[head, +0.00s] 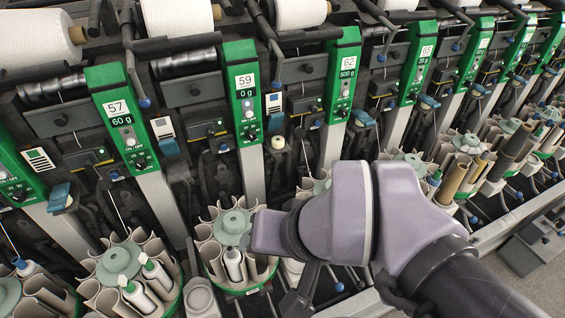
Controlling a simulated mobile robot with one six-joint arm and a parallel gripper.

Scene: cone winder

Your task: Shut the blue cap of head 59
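The green panel of head 59 (245,88) stands left of centre in the head view, with a display reading 0 g. Just right of it is a small pale plate with a bluish part (273,103). Below that, a cream round knob (278,142) shows where neighbouring heads carry a blue cap. My arm reaches in from the lower right. A dark part of my gripper (301,291) shows low, below the panel and apart from it; its fingers are mostly hidden by my wrist.
Blue caps sit at head 57 (170,147) and head 62 (365,118). A round bobbin magazine (232,228) stands below head 59, close to my wrist. Another magazine (118,262) with bobbins is at left. Dark rods and levers stick out between heads.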

